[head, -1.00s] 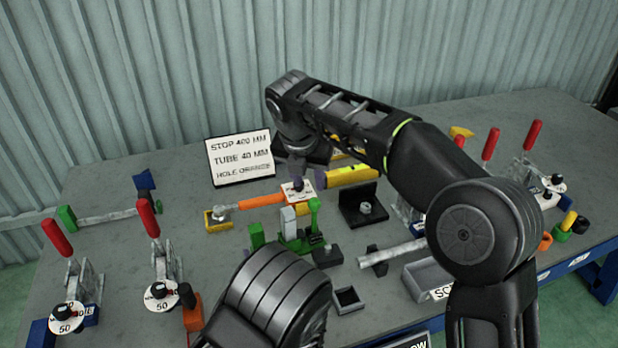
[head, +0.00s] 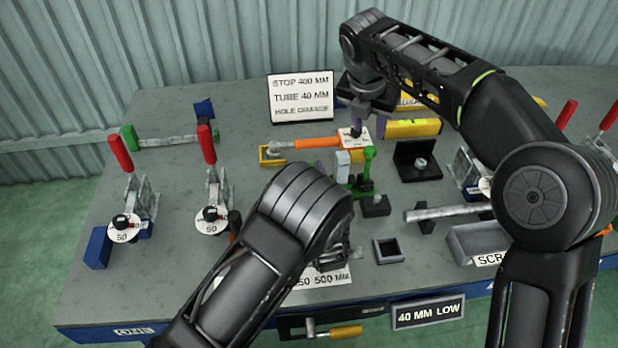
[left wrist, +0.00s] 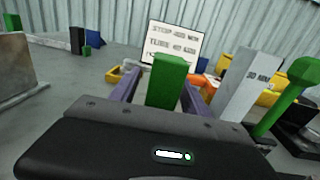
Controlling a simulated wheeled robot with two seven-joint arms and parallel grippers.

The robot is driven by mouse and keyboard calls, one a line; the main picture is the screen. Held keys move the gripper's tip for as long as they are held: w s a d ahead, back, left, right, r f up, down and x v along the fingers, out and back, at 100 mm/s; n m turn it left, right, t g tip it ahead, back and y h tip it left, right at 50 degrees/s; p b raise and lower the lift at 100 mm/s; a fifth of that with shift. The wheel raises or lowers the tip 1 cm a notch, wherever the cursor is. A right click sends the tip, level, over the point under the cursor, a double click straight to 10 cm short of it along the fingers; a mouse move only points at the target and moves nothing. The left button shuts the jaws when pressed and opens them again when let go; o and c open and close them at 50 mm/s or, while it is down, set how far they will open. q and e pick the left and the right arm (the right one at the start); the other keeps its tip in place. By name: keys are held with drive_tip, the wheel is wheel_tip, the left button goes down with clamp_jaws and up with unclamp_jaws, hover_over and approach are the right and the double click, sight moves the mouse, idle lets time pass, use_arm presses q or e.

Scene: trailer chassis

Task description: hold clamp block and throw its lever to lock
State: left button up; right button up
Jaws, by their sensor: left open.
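A green block (left wrist: 168,80) stands upright between the two purple fingers of my left gripper (left wrist: 160,76) in the left wrist view. The fingers are apart; I cannot tell whether they touch it. In the head view my left wrist hides this block. Beside it stand a grey block (left wrist: 245,85), also in the head view (head: 343,170), and a green post with a rounded top (left wrist: 290,95), seen as a green upright lever part (head: 369,168) in the head view. My right gripper (head: 357,126) points down by a white card (head: 352,138); its finger gap is not clear.
Toggle clamps with red levers (head: 120,153) stand at left and right. An orange-and-yellow tool (head: 302,144) lies behind the green parts, before a sign (head: 301,97). A black angle bracket (head: 416,160), a small square tray (head: 388,251) and a grey bar (head: 445,213) lie to the right.

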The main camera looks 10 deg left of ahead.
use_arm(q)
drive_tip(key=shift+c, duration=0.3)
clamp_jaws()
idle(0.3)
idle(0.8)
